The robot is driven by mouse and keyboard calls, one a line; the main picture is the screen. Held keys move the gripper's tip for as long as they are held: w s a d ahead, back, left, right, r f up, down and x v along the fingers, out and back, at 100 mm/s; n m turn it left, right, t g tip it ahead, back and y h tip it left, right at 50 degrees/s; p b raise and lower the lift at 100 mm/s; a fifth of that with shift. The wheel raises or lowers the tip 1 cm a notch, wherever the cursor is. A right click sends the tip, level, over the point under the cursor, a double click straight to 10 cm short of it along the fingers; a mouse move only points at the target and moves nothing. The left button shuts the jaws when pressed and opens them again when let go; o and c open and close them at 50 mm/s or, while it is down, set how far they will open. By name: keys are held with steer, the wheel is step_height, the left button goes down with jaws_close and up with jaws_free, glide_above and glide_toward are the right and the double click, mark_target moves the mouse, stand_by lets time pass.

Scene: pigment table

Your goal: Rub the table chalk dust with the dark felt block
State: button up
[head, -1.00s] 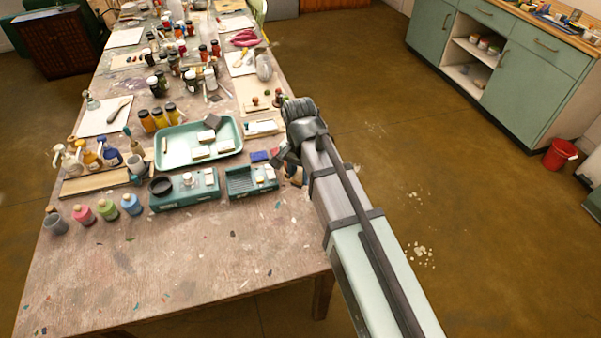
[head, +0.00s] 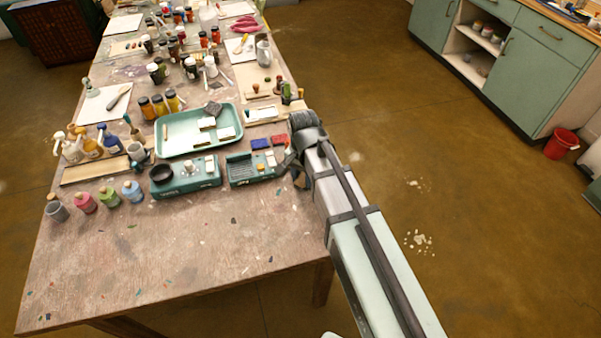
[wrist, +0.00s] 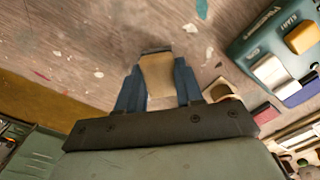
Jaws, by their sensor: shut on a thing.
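My gripper (wrist: 158,88) is shut on a small block (wrist: 157,72) in the wrist view. The block has a tan body and a dark strip along its far edge, which fits the dark felt block; its underside is hidden. The block is over the worn table (wrist: 100,45), and I cannot tell whether it touches. In the head view my gripper (head: 298,178) is at the table's right edge, beside the teal stand, with its fingertips and the block mostly hidden by my arm. Pale flecks (wrist: 190,28) lie on the table; I cannot single out chalk dust.
The teal stand (head: 236,172), a blue block (head: 261,143) and a red block (head: 279,141) are left of my gripper. A teal tray (head: 168,148) holds pale blocks and a dark grey one (head: 212,108). Small bottles stand at left. The near table (head: 180,250) is mostly clear.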

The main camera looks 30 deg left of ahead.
steer(key=shift+w+d+f, duration=0.2)
steer(key=shift+w+d, duration=0.25)
steer(key=shift+w+d+f, duration=0.15)
steer(key=shift+w+d, duration=2.7)
steer(key=shift+s+a+r, duration=0.15)
steer(key=shift+s+a, duration=3.45)
steer(key=shift+r, duration=3.95)
steer(key=shift+f, duration=0.15)
